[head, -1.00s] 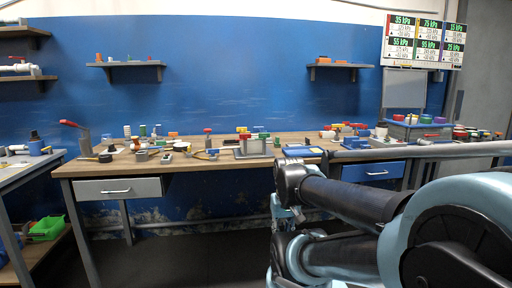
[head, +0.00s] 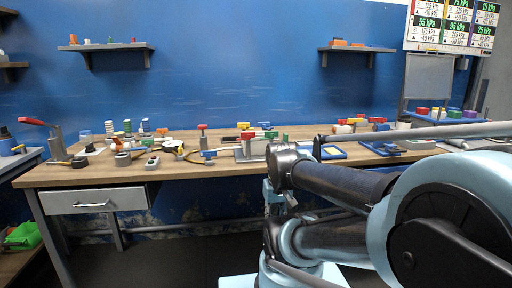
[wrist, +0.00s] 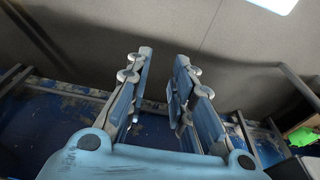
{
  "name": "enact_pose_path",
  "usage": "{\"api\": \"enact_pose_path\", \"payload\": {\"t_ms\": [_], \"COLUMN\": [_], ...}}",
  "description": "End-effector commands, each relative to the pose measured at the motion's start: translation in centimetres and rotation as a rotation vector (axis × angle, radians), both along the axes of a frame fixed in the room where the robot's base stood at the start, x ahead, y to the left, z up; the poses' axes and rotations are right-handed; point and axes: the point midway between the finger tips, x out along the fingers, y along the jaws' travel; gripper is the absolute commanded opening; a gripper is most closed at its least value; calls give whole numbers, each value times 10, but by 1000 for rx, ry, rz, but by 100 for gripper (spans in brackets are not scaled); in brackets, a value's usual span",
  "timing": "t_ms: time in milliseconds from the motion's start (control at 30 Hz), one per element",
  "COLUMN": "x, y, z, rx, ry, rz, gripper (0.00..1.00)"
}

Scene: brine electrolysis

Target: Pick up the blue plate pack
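My gripper (wrist: 163,75) shows in the wrist view with its two fingers apart and nothing between them. It points at the grey floor, away from the bench top. In the head view my arm crosses the right side and hides part of the bench front. Several blue things lie on the wooden bench (head: 140,177): a flat blue-edged tray (head: 333,154) just behind my arm, another flat blue piece (head: 385,149) to its right, and a small blue piece (head: 208,154) left of centre. I cannot tell which of them, if any, is the blue plate pack.
Many small parts and tools crowd the bench, including a red-handled lever (head: 52,139) at the left. Two wall shelves (head: 108,47) (head: 345,49) hang above. A green bin (head: 22,236) is low at the left. A drawer (head: 97,199) is under the bench.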

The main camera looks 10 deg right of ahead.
Motion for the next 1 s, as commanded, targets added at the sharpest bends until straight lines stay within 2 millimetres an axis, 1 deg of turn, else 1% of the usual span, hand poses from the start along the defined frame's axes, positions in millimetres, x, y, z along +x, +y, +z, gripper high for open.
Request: {"api": "enact_pose_path", "payload": {"t_ms": [233, 267, 300, 367, 467, 567, 600, 667, 700, 767, 800, 900, 967, 1000], "x": [0, -5, -6, -2, 14, 36, 46, 62, 73, 90, 101, 129, 147, 158], "y": [0, 0, 0, 0, 1, 1, 1, 1, 1, 1, 1, 2, 2, 2], "z": [0, 5, 9, 17, 41, 76, 91, 113, 127, 148, 161, 194, 212, 224], "rx": [0, -1, -2, -6, -19, -37, -46, -57, -64, -74, -80, -94, -102, -107], "ry": [0, -8, -10, -8, 2, 16, 23, 32, 38, 48, 54, 68, 77, 83], "rz": [1, 4, 12, 34, 102, 209, 259, 334, 385, 460, 511, 637, 712, 763], "gripper": [22, 22, 22, 22, 22, 22, 22, 22, 22, 22, 22, 22, 22, 22]}}
